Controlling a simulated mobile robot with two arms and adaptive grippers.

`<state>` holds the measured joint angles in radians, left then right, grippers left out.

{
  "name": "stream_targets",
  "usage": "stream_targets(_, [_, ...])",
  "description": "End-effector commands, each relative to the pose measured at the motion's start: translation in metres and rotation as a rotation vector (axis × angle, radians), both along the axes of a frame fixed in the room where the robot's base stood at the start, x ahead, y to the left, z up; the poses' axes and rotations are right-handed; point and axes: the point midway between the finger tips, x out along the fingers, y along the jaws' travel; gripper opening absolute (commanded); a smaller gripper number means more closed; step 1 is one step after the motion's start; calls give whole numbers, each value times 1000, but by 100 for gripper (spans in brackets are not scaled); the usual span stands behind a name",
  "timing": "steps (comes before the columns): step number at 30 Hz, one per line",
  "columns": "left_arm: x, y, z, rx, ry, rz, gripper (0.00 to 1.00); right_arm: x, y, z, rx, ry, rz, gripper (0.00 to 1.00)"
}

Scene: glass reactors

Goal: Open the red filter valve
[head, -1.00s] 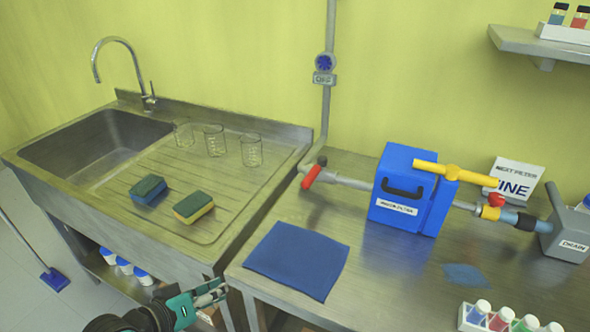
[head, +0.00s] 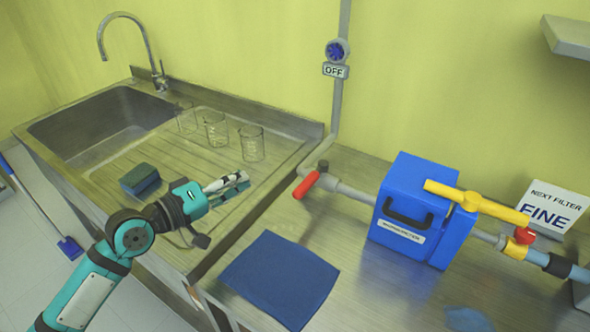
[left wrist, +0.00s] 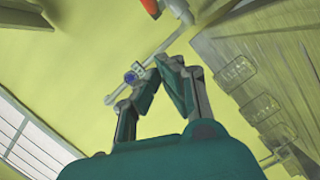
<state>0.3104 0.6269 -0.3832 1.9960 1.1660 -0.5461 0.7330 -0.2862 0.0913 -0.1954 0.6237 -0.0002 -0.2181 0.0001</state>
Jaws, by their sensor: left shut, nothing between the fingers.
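A red lever handle (head: 306,185) sits on the grey pipe to the left of the blue filter box (head: 452,172), slanting down to the left. A red piece, probably this handle (left wrist: 149,6), shows at the top edge of the left wrist view. My left gripper (head: 243,181) is shut and empty above the sink's drainboard, to the left of the red handle and apart from it. Its fingers (left wrist: 166,72) also show in the left wrist view. A yellow lever (head: 478,202) lies across the box's top right. My right gripper is not in view.
A blue cloth (head: 280,278) lies on the bench below the red handle. Several glass beakers (head: 216,130) and a sponge (head: 140,180) stand on the drainboard. A blue wall knob (head: 336,50) sits above an OFF sign. A small red knob (head: 524,235) is at the right.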

Motion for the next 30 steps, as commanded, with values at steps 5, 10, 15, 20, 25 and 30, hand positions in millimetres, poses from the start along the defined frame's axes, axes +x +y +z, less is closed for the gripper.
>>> stream_targets(5, [0,0,0,1,-1,0,0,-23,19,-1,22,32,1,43])
stream_targets(10, [5,-5,0,-2,0,-1,0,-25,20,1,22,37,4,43])
stream_targets(15, [22,-24,0,-2,-1,-2,0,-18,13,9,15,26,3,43])
stream_targets(20, [46,-49,-4,-2,0,-2,0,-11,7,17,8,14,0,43])
stream_targets(25, [70,-75,-8,-1,1,-2,0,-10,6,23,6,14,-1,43])
stream_targets(30, [55,-93,-21,1,2,-2,0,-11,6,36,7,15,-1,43])
